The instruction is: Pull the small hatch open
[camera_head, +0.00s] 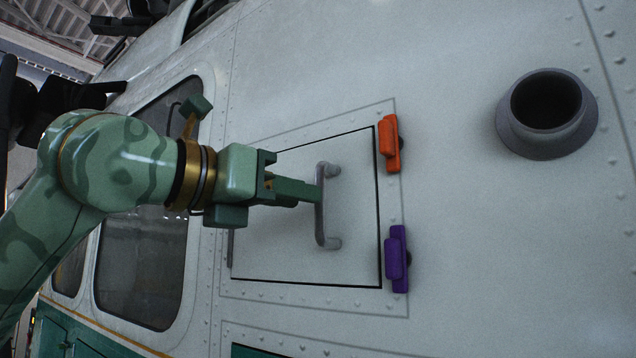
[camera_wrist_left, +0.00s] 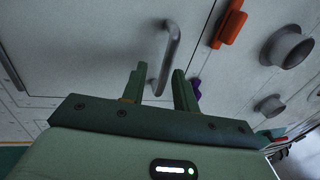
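The small hatch (camera_head: 280,245) is a pale panel with a thin dark outline in the grey helicopter side. It looks flush with the skin around it. Its grey bar handle (camera_head: 321,225) runs roughly upright; it also shows in the left wrist view (camera_wrist_left: 172,45). My green left gripper (camera_head: 312,193) comes in from the left, with its fingertips at the handle. In the left wrist view its two fingers (camera_wrist_left: 159,84) stand apart, with the lower end of the handle in line with the gap between them. Contact cannot be told. My right gripper is not in view.
An orange latch (camera_head: 389,143) and a purple latch (camera_head: 397,260) sit upright just outside the hatch's right edge. A dark grey round port (camera_head: 547,115) sticks out at the upper right. Windows (camera_head: 145,245) lie at the left, behind my left arm.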

